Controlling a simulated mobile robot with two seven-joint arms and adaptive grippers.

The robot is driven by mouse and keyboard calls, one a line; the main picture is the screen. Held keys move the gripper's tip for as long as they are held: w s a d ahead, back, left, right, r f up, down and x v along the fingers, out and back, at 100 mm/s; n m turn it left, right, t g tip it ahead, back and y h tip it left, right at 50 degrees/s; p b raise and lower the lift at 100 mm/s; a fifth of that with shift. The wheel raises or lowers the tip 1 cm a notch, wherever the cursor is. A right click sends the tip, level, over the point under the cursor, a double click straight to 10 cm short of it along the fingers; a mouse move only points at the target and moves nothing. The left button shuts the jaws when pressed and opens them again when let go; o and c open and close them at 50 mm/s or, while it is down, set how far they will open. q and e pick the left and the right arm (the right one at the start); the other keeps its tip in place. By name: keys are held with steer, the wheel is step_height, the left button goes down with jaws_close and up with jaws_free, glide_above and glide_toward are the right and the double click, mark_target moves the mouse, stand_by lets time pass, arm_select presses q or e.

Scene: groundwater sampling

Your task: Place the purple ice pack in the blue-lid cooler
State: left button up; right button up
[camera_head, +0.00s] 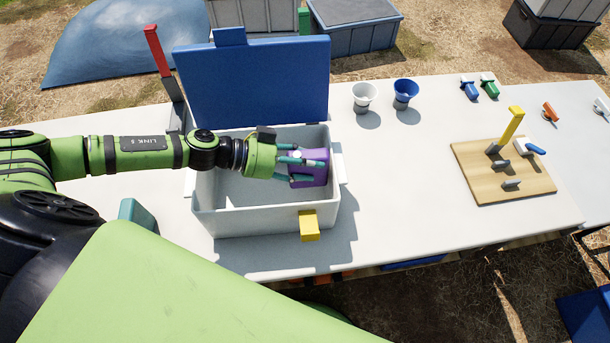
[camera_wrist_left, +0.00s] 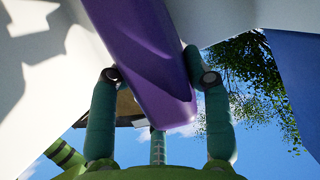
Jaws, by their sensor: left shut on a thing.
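The purple ice pack (camera_head: 309,169) is held by my left gripper (camera_head: 300,165) over the right part of the blue-lid cooler (camera_head: 240,224). The cooler is a white box with its blue lid (camera_head: 254,84) standing open at the back. From above, the pack lies within the cooler's rim; its exact height is hard to tell. In the left wrist view the purple ice pack (camera_wrist_left: 145,55) sits between the teal fingers of my left gripper (camera_wrist_left: 155,95), with white cooler walls around it. My right gripper does not show.
A yellow latch (camera_head: 309,226) sticks out at the cooler's front. A red-handled tool (camera_head: 157,50) stands behind its left end. A white cup (camera_head: 363,97) and a blue cup (camera_head: 405,93) stand to the right. A wooden board (camera_head: 500,170) with several fittings lies farther right. The table between is clear.

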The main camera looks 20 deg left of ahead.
arm_select(q)
steer(key=shift+f, duration=2.4)
steer(key=shift+b, duration=0.3)
steer(key=shift+f, duration=0.2)
steer(key=o, duration=1.5)
steer(key=shift+c, duration=0.2)
steer(key=shift+r, duration=0.25)
steer(key=b+v, duration=0.1)
steer(key=v, duration=0.6)
steer(key=shift+a+b, duration=0.2)
steer(key=shift+b, duration=0.2)
